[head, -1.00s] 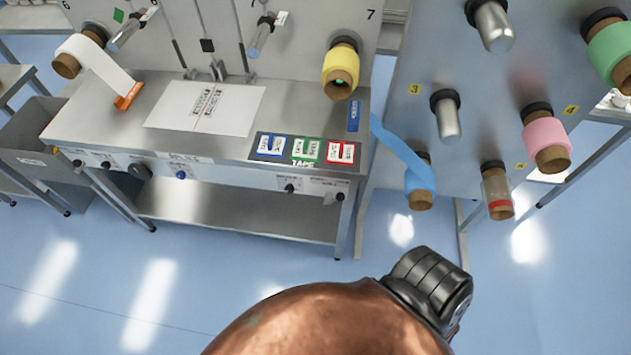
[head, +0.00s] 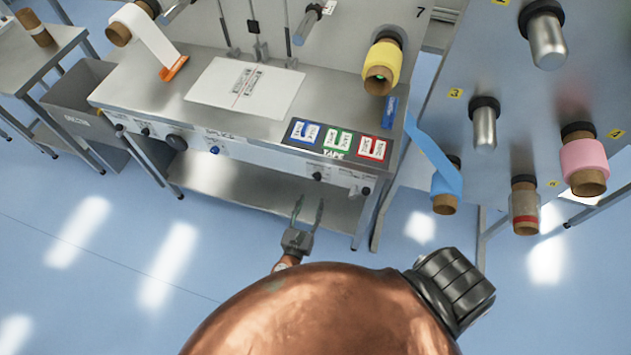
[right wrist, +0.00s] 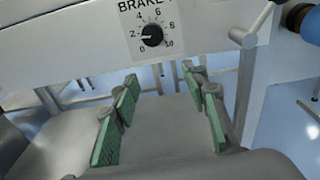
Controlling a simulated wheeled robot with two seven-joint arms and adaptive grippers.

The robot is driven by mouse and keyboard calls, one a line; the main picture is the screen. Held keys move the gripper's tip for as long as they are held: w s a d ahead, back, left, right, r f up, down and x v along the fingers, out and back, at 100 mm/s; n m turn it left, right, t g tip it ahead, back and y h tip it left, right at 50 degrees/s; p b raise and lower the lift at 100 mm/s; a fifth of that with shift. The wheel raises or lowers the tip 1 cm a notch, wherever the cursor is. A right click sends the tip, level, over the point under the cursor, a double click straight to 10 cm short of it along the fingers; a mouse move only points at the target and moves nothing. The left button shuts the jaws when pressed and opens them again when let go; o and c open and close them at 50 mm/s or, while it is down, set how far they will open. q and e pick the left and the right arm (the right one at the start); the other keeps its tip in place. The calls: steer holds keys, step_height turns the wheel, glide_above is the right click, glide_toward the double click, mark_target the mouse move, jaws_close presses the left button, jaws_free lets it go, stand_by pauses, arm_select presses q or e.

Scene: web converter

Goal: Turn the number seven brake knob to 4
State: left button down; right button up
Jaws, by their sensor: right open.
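The brake knob (right wrist: 151,36) is small, round and black, on the pale front panel in the right wrist view. A printed scale from 0 to 10 surrounds it, under partly cut-off "BRAKE" lettering. I cannot tell its pointer setting for sure. In the head view a small black knob (head: 317,176) sits on the panel under the tape labels, beneath the number 7 side. My right gripper (head: 308,203) is open and empty, in front of and below that knob. Its green-padded fingers (right wrist: 165,80) point toward the panel, apart from the knob. My left gripper is out of view.
A silver lever (right wrist: 255,25) and a blue part (right wrist: 305,20) are right of the knob. Other knobs, including a blue one (head: 214,150), line the panel. A lower shelf (head: 240,190) lies beneath. The roll stand (head: 460,75) is at right.

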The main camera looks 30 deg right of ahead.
mark_target(316, 179)
steer(key=shift+t+h, duration=0.3)
steer(key=shift+h, duration=0.1)
steer(key=w+d+r, duration=0.1)
steer(key=w+d, duration=0.1)
steer(key=w+d+r, duration=0.2)
steer(key=shift+w+d+r, duration=0.15)
steer(key=shift+r, duration=0.05)
steer(key=shift+w+d, duration=0.4)
steer(key=shift+d, duration=0.05)
jaws_close()
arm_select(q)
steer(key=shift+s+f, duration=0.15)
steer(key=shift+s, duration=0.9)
